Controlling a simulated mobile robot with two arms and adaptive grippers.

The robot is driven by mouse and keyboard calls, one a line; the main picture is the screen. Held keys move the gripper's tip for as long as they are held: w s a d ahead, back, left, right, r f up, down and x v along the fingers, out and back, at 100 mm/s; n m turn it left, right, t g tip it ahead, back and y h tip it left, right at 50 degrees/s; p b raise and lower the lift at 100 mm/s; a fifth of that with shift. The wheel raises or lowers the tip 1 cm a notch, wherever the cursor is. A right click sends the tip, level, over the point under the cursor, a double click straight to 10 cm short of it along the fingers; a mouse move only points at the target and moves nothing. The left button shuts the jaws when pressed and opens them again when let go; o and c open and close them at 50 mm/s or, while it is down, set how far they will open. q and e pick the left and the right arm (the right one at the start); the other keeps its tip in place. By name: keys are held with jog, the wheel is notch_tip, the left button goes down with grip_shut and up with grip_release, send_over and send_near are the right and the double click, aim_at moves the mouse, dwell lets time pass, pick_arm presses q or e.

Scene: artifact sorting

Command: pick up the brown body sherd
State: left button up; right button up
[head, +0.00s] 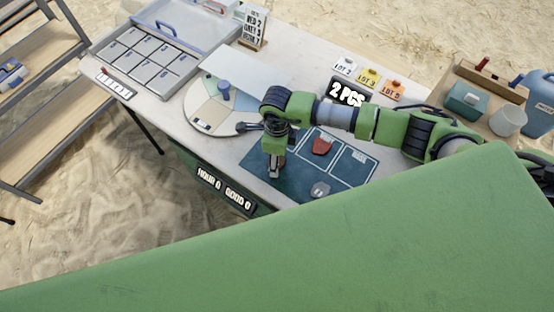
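A reddish-brown sherd (322,146) lies in an outlined field of the blue mat (258,160) on the table. A grey sherd (320,189) lies nearer the mat's front edge. My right gripper (275,170) points down over the left part of the mat, left of both sherds and apart from them. Its fingers are small and partly hidden by its own body, so I cannot tell whether they are open, shut or holding something. My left gripper is not in view.
A round sectored disc (205,112) with a blue knob stands left of the mat. A divided grey tray (142,85) is at the far left. Lot tags (369,77) and a "2 PCS" sign (347,92) stand behind my arm. A wooden tray (470,85) with containers is at the right.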

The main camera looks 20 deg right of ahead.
jog(key=c, duration=1.1)
jog(key=shift+r, duration=0.15)
